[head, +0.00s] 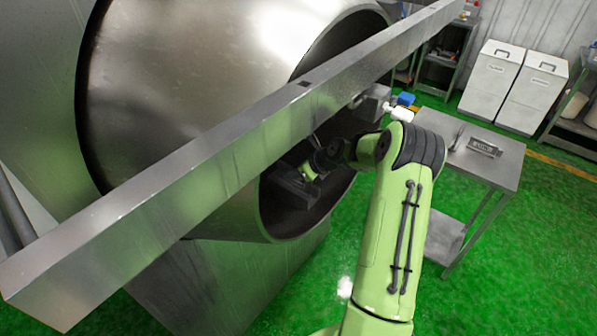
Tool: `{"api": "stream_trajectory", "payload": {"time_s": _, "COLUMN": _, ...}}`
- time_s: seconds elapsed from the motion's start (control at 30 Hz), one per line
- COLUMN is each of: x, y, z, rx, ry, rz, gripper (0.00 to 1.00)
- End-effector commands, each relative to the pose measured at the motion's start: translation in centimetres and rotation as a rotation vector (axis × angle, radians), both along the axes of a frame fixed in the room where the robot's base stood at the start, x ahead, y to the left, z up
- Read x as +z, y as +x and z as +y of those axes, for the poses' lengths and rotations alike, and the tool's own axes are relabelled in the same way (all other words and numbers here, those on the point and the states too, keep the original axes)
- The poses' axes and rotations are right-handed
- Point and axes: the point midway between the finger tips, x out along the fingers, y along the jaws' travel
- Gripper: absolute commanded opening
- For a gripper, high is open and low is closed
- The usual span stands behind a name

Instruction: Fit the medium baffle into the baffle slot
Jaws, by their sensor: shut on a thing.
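My gripper (308,176) is inside the open mouth of the large steel drum (190,85), below the long metal beam. It is shut on a dark grey piece (291,190), which looks like the medium baffle, near the lower left inner wall. The drum's shadow and my wrist hide part of the piece. The baffle slot cannot be made out, and I cannot tell whether the piece touches the wall.
A thick metal beam (215,160) crosses in front of the drum mouth, close above my wrist. A small steel table (505,168) with a labelled plate (484,148) stands at the right. White bins (492,80) stand behind it. The green floor (510,270) at lower right is clear.

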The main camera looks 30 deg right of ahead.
Motion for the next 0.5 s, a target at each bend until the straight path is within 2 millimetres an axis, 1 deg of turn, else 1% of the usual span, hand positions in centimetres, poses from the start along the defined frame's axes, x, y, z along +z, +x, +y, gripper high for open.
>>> {"api": "stream_trajectory", "payload": {"time_s": 0.07, "x": 0.13, "y": 0.25, "z": 0.1, "rx": 0.001, "ry": 0.0, "rz": -0.002, "gripper": 0.0}}
{"api": "stream_trajectory", "payload": {"time_s": 0.1, "x": 0.12, "y": 0.29, "z": 0.08, "rx": 0.0, "ry": -0.001, "rz": -0.002, "gripper": 0.25}}
{"api": "stream_trajectory", "payload": {"time_s": 0.17, "x": 0.11, "y": 0.27, "z": 0.06, "rx": 0.0, "ry": -0.001, "rz": -0.002, "gripper": 0.34}}
{"api": "stream_trajectory", "payload": {"time_s": 0.2, "x": 0.09, "y": 0.25, "z": 0.07, "rx": 0.0, "ry": -0.001, "rz": -0.002, "gripper": 0.4}}
{"api": "stream_trajectory", "payload": {"time_s": 0.3, "x": 0.06, "y": 0.23, "z": 0.06, "rx": -0.001, "ry": 0.0, "rz": -0.001, "gripper": 0.53}}
{"api": "stream_trajectory", "payload": {"time_s": 0.5, "x": -0.08, "y": 0.15, "z": 0.04, "rx": -0.001, "ry": 0.0, "rz": 0.002, "gripper": 0.53}}
